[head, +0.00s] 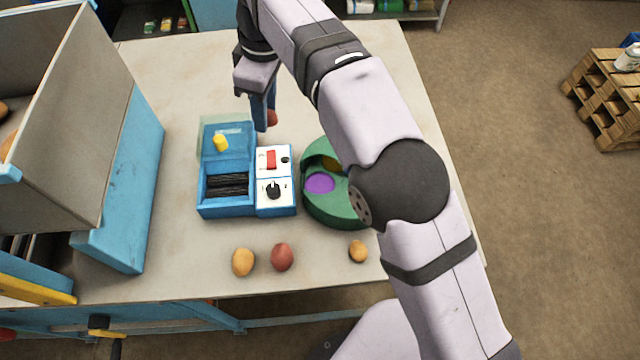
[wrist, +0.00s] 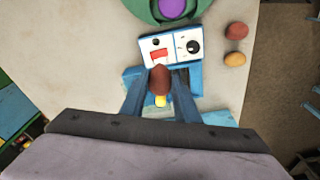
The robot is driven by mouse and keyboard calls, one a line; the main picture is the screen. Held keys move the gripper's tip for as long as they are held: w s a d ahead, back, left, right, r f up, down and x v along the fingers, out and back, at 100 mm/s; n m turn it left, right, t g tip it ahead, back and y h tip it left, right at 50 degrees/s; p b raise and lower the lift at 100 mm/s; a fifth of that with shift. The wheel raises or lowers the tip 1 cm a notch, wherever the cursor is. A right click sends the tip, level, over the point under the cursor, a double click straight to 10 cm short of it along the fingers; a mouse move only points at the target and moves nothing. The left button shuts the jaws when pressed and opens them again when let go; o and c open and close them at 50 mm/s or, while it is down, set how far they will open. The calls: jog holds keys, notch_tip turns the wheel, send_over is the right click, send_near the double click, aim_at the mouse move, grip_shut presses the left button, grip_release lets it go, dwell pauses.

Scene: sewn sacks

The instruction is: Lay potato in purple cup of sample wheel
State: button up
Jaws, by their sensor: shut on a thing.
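My gripper (head: 264,118) points down above the table's far side, behind the blue machine. It is shut on a reddish potato (head: 272,118), which also shows between the fingertips in the wrist view (wrist: 160,79). The green sample wheel (head: 334,208) stands right of the blue machine, partly hidden by my arm. Its purple cup (head: 320,183) shows open and empty in the head view and at the top of the wrist view (wrist: 172,8). A yellowish cup (head: 331,164) lies behind the purple one, partly covered.
The blue machine (head: 210,209) with a red switch and black knob stands left of the wheel. A yellow potato (head: 243,262), a red potato (head: 281,257) and a small yellow potato (head: 358,251) lie along the front. A large hopper (head: 70,120) stands left.

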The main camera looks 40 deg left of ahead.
jog(key=shift+w+d+r, duration=0.15)
jog(key=shift+w+d, duration=0.15)
jog(key=shift+d, duration=0.1)
jog(key=w+d+f+m+t, duration=0.1)
jog(key=w+d+f+m, duration=0.2)
jog(key=d+f+m, duration=0.5)
jog(key=shift+d+f, duration=0.2)
jog(key=shift+d, duration=0.6)
jog(key=shift+f+p, duration=1.35)
jog(key=shift+f, duration=3.65)
